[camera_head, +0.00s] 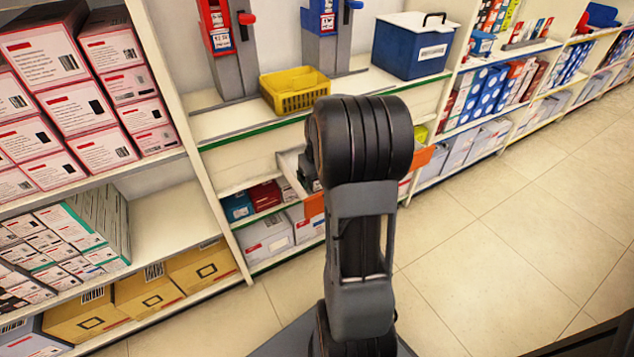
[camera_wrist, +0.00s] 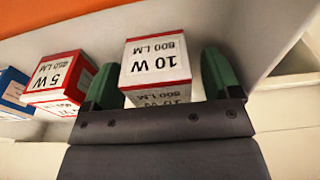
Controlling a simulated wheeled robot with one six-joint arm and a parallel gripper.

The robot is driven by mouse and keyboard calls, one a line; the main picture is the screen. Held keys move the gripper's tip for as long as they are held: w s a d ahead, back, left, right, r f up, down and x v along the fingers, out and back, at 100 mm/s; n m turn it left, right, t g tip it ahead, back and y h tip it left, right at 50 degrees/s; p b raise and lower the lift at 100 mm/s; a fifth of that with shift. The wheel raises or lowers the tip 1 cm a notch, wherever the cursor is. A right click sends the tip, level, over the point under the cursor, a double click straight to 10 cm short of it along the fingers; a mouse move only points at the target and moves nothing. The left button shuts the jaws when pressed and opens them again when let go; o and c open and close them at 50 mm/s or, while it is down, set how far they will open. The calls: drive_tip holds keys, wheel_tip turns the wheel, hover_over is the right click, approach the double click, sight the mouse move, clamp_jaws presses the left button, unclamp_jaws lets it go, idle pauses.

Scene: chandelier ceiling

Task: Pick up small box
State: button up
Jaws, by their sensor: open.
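In the wrist view, a small white box with red edges (camera_wrist: 157,62), printed "10 W" and "800 LM", appears upside down in the picture. My gripper (camera_wrist: 160,75) is open, with one green finger on each side of this box. The left finger looks close to the box and a narrow gap shows at the right finger; I cannot tell whether either touches. More print shows just below the front label, partly hidden by the gripper's dark body. In the head view my arm hides the gripper and this box.
Left of the gripper, a red and white "5 W" box (camera_wrist: 57,82) and a blue box (camera_wrist: 12,88) stand nearby. An orange panel (camera_wrist: 45,30) lies at the upper left. The head view shows shelves, a yellow basket (camera_head: 294,90), a blue bin (camera_head: 413,47) and clear floor at right.

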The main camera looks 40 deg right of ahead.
drive_tip(key=shift+c, duration=0.4)
drive_tip(key=c, duration=0.9)
drive_tip(key=shift+c, duration=0.2)
